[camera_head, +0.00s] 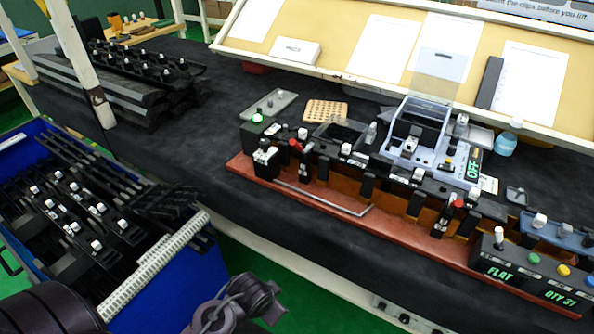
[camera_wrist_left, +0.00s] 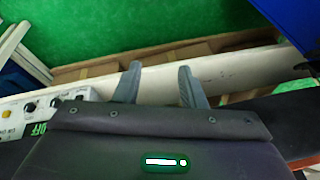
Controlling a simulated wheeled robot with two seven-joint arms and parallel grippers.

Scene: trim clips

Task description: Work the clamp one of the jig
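The jig (camera_head: 240,165) is a long red-brown base along the table's front edge, with dark blocks and a black strip carrying white clips. Two red-handled clamps show on it: a left clamp (camera_head: 297,146) and a right clamp (camera_head: 456,204). No label tells which is clamp one, and their exact lever state is too small to tell. My left gripper (camera_wrist_left: 158,82) shows in the left wrist view, its two fingers apart with nothing between them, above the floor and a pale beam. It touches no clamp. My left arm (camera_head: 240,300) shows low in the head view. My right gripper is not in view.
A blue bin (camera_head: 190,265) with black clip strips stands at left. More strips (camera_head: 150,70) lie at the table's back left. A control box (camera_head: 530,275) reading FLAT and QTY 31 sits at the jig's right end. A grey device (camera_head: 425,150) reading OFF stands behind the jig.

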